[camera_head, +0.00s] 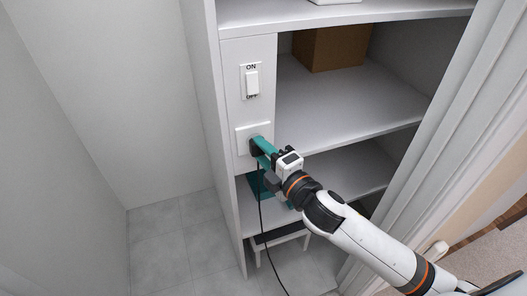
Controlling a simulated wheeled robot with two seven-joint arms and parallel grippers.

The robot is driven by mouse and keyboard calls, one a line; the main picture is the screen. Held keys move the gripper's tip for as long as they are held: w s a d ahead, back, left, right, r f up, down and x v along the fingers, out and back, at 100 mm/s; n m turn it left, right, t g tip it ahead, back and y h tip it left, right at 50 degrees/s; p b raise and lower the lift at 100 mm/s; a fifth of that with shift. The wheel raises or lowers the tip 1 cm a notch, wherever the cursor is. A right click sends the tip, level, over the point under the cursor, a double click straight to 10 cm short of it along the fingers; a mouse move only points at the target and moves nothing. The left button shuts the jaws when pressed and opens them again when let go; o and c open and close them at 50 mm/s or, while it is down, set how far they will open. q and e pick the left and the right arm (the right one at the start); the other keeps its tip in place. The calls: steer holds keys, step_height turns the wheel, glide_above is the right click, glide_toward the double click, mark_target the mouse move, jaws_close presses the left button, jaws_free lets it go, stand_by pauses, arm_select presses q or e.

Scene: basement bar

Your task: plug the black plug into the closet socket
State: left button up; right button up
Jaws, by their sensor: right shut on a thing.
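The closet socket (241,134) is a white plate on the closet's front panel, below an ON/OFF switch. The black plug (254,150) is at the socket's lower right, at the tips of my right gripper's teal fingers. My right gripper (261,147) is shut on the plug. The plug overlaps the plate in this view; I cannot tell whether its prongs are in the socket, as the plug and fingers hide the contact. A black cord (261,210) hangs from the plug to the floor. My left gripper is not in view.
The switch (252,82) sits above the socket. A brown box (331,48) stands on the upper right shelf. A dark teal thing (256,184) shows on the lower shelf, partly hidden. A small white stand (284,238) is below. The tiled floor (165,235) at left is clear.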

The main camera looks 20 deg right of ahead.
stand_by(0.3)
steer(key=shift+w+p, duration=0.4)
steer(key=shift+w, duration=0.15)
stand_by(0.4)
steer(key=o, duration=1)
steer(key=b+v, duration=0.1)
steer(key=v, duration=1.1)
steer(key=shift+b, duration=0.4)
